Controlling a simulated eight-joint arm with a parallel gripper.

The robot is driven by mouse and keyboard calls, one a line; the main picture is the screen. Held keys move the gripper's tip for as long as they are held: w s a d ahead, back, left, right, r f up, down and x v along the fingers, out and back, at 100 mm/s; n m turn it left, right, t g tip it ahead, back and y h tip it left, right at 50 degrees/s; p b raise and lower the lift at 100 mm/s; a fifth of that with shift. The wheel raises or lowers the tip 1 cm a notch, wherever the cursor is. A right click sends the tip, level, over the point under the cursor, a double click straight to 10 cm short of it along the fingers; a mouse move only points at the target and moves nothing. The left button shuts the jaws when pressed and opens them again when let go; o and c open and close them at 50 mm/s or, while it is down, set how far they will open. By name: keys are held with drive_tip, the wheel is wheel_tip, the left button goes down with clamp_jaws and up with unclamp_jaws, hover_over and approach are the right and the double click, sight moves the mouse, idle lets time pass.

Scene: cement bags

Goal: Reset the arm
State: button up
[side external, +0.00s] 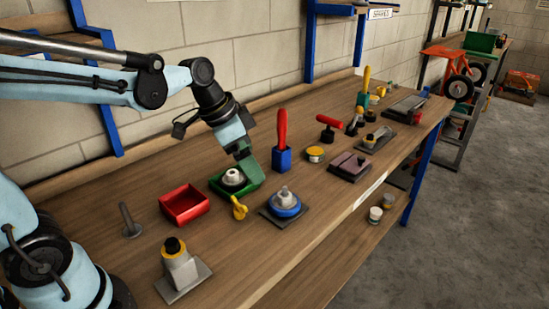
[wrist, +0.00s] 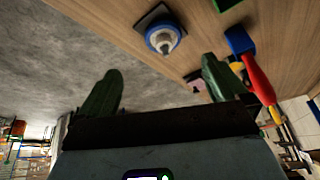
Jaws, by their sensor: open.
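My gripper (side external: 246,157) is above the workbench (side external: 330,225), close to a green tray (side external: 222,190). Its two green fingers (wrist: 160,88) are spread apart in the wrist view, with nothing between them. In the side view the fingers are hard to tell from the green tray, so I cannot tell whether they touch it. A pale round part (side external: 233,176) sits in the tray.
A red tray (side external: 185,206) and yellow piece (side external: 239,208) are nearby. Right of them are a blue-ringed part (side external: 285,204) on a plate and a red-handled tool (side external: 282,128) in a blue block (side external: 281,160). A yellow-collared part (side external: 178,262) stands in front.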

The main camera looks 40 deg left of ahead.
drive_tip(key=s+f+n+t+y, duration=0.1)
drive_tip(key=s+n+t+y, duration=0.1)
drive_tip(key=s+n, duration=0.4)
drive_tip(key=shift+s+a+f+t, duration=0.2)
drive_tip(key=shift+s+a+t, duration=0.2)
drive_tip(key=shift+s, duration=0.75)
